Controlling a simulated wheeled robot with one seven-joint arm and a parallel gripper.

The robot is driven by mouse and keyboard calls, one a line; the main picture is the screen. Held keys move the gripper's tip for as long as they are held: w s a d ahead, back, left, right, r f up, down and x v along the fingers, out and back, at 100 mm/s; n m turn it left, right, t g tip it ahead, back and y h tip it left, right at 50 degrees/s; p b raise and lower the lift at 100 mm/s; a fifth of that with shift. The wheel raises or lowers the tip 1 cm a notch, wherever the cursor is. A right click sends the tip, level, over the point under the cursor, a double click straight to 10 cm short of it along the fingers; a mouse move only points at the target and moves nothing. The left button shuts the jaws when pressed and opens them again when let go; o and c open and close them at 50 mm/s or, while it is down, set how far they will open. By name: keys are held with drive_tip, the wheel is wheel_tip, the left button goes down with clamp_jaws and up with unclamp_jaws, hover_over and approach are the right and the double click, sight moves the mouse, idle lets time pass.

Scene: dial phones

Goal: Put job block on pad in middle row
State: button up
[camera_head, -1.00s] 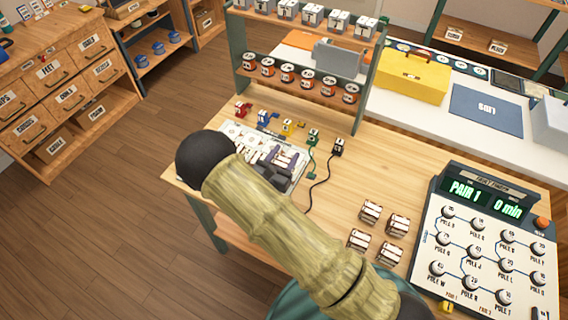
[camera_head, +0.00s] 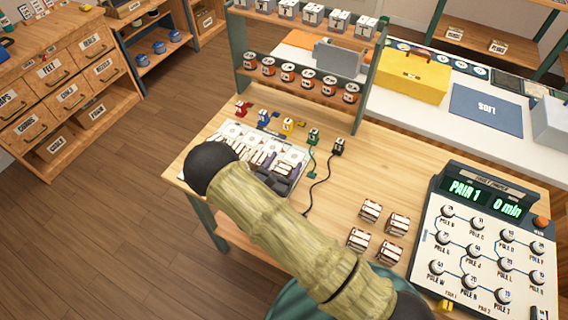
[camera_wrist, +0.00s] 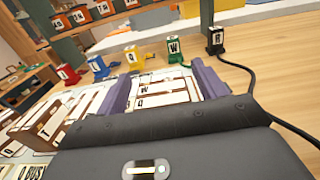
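Several job blocks, with white faces and dark brown edges, are in view. A group including one job block (camera_head: 370,210) stands on the table right of my arm. Others stand close together on the white board of pads (camera_head: 232,131), and a job block (camera_wrist: 38,122) shows at left in the wrist view. My gripper (camera_wrist: 160,75), with purple fingers, is low over the right part of the board. A white, brown-lined face shows between the fingers; whether they press on it is unclear. My arm hides the board's near side, and the pad rows are hard to make out.
Red, blue, yellow, green and black plugs (camera_head: 288,126) stand behind the board; cords run from the green and black ones. A shelf of orange spools (camera_head: 308,80) is behind. A panel (camera_head: 490,240) reading PAIR 1, 0 min stands at right.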

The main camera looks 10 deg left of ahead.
drive_tip(key=shift+w, duration=0.1)
drive_tip(key=shift+r, duration=0.2)
drive_tip(key=b+v, duration=0.2)
drive_tip(key=v, duration=1)
drive_tip(key=shift+f+b, duration=0.1)
drive_tip(key=shift+b, duration=0.2)
drive_tip(key=s+d+r+m+g+h, duration=0.2)
drive_tip(key=d+r+m+g, duration=0.2)
drive_tip(key=d+m+g, duration=0.6)
drive_tip(key=s+d+r+m+g+h, duration=0.1)
drive_tip(key=d+r+m+g+h, duration=0.15)
drive_tip(key=d+m+g, duration=0.7)
drive_tip(key=s+d+r+m+t+y, duration=0.2)
drive_tip(key=d+r+m+t+y, duration=0.3)
drive_tip(key=d+r+m+y, duration=0.3)
wheel_tip(320, 180, up, 2)
drive_tip(key=m+y, duration=0.2)
drive_tip(key=m, duration=0.2)
drive_tip(key=shift+r+m, duration=0.2)
drive_tip(key=shift+m, duration=0.15)
